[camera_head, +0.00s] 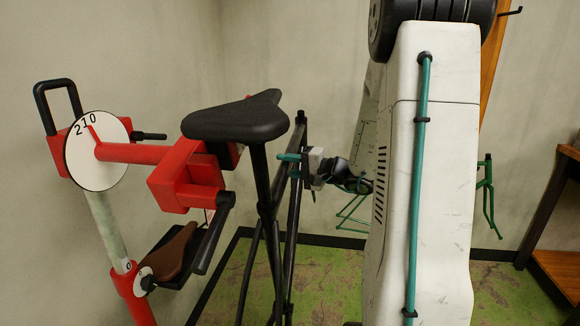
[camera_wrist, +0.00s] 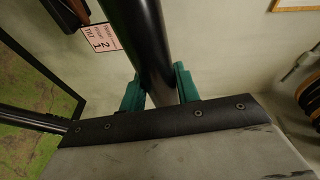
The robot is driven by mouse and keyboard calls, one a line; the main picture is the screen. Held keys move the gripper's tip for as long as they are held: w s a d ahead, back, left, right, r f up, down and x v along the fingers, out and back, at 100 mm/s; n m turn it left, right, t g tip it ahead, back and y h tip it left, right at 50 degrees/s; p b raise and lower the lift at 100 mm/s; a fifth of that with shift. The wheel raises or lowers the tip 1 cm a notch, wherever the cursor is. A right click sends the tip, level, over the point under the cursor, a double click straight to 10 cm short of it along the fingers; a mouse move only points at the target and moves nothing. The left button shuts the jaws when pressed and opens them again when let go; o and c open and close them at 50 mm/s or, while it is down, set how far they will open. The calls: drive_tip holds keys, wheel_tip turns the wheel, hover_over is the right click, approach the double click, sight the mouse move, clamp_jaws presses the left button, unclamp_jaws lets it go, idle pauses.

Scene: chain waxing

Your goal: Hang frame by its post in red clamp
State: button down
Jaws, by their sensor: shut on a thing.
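The red clamp (camera_head: 186,176) sits at the end of a red arm on a stand at the left in the head view. The dark bicycle frame (camera_head: 287,255) is upright to its right, with a black saddle (camera_head: 237,118) on top of its post (camera_head: 262,180). The post appears right of the clamp's jaws, apart from them in the picture; the depth between them is unclear. My gripper (camera_head: 291,158) has teal fingers shut on a dark tube of the frame. In the wrist view, the fingers (camera_wrist: 160,90) stand either side of this black tube (camera_wrist: 150,40).
The stand carries a white dial (camera_head: 97,150) marked 210, a black handle, and a lower brown saddle-shaped piece (camera_head: 171,251) beside the clamp lever (camera_head: 213,235). A green frame (camera_head: 488,195) stands behind my arm. A wooden bench (camera_head: 555,260) is at the right. Green flooring shows between.

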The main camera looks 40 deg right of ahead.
drive_tip(key=w+a+f, duration=0.1)
drive_tip(key=w+a, duration=0.4)
drive_tip(key=w, duration=0.1)
drive_tip(key=shift+w+f, duration=0.35)
idle(1.6)
drive_tip(key=shift+s+d+f, duration=0.1)
idle(0.8)
drive_tip(key=c, duration=0.9)
unclamp_jaws()
drive_tip(key=shift+w+d+f, duration=0.15)
drive_tip(key=shift+w, duration=0.05)
drive_tip(key=shift+c, duration=0.2)
drive_tip(key=s+d, duration=0.6)
drive_tip(key=s, duration=0.1)
drive_tip(key=shift+s, duration=0.35)
